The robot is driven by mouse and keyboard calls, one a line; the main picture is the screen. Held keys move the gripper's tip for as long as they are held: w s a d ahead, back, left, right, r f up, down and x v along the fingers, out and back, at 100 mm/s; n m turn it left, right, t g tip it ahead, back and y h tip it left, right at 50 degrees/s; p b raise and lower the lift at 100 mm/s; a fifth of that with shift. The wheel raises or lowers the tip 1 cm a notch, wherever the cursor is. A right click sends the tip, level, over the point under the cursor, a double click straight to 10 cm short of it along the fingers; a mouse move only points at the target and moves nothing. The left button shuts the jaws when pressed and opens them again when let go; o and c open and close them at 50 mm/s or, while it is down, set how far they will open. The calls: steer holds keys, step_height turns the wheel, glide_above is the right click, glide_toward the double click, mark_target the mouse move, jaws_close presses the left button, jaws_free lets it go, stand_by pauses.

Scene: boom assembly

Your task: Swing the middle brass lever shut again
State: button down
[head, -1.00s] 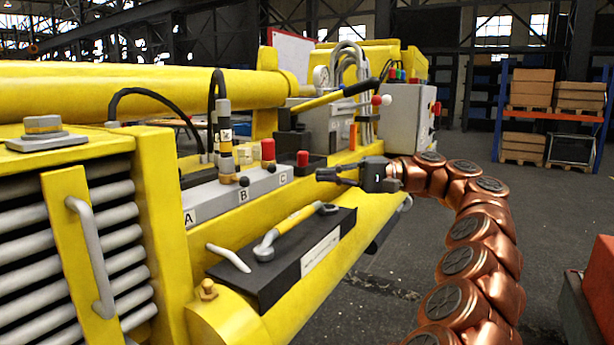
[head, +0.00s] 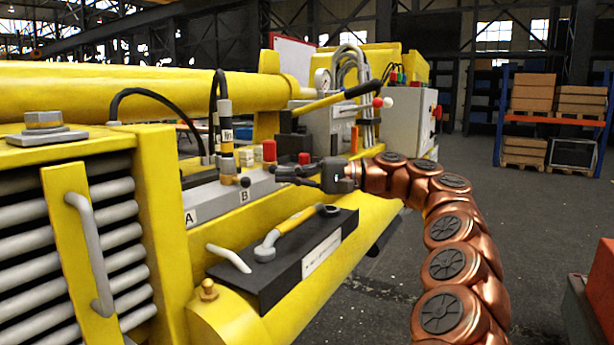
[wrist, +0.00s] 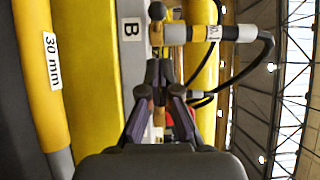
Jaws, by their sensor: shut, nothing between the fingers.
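The grey valve block (head: 205,200) carries labels A and B; the C label is hidden behind my gripper. The middle brass lever, at B, shows in the head view as a dark ball knob (head: 245,181). In the wrist view a black knob (wrist: 156,11) and a short brass stem stand beside the B label (wrist: 131,30). How far that lever is swung I cannot tell. My gripper (head: 280,173) is shut and empty, to the right of the B knob and apart from it. In the wrist view its fingertips (wrist: 160,70) lie below the knob, with another brass piece (wrist: 143,92) partly behind them.
A hose fitting (head: 226,135) with a black hose rises beside B. Red caps (head: 269,150) stand just behind my fingers. A black tray (head: 275,275) with a yellow-handled tool (head: 297,221) lies below. Open floor (head: 470,225) is at the right.

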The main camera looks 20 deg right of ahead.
mark_target(235, 179)
steer(key=shift+s+a, duration=0.25)
steer(key=shift+a, duration=0.95)
steer(key=shift+s+a, duration=0.2)
steer(key=shift+a, duration=1)
